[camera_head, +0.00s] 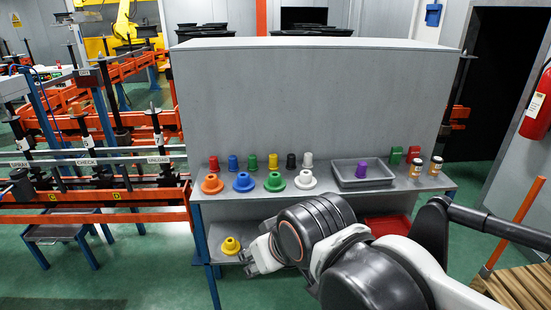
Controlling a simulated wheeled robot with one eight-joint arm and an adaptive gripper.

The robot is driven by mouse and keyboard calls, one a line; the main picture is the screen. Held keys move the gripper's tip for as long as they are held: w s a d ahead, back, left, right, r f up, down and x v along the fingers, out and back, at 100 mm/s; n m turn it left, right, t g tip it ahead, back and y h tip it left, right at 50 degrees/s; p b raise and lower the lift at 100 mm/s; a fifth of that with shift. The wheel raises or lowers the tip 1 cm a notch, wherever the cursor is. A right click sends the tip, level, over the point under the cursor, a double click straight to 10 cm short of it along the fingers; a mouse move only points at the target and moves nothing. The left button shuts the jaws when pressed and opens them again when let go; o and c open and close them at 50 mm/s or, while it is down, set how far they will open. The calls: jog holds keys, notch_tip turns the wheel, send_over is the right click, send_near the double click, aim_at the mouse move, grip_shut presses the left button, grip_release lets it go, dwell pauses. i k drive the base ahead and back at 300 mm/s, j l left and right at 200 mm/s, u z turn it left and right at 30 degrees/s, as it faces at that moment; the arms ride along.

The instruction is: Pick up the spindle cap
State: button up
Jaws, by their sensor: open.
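Several coloured caps show in the head view. Small upright ones stand in a back row on the grey table, among them a red cap (214,163), a yellow cap (273,161) and a white cap (307,160). Wide-brimmed ones stand in front: orange (212,184), blue (244,182), green (274,182) and white (305,180). A yellow wide-brimmed cap (231,246) sits on the lower shelf. My gripper (248,268) is open and empty, low in front of that shelf, just right of the yellow cap and apart from it. My arm hides part of the shelf.
A grey tray (341,181) on the table holds a purple piece (361,170). Green and red blocks (396,156) and lidded cups (435,166) stand to its right. A red tray (398,222) is partly hidden behind my arm. Orange conveyor frames (100,217) stand left.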

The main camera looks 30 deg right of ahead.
aim_at(273, 164)
jog(key=i+z, duration=0.35)
jog(key=i, duration=0.55)
jog(key=i+l, duration=0.1)
jog(key=j, duration=0.15)
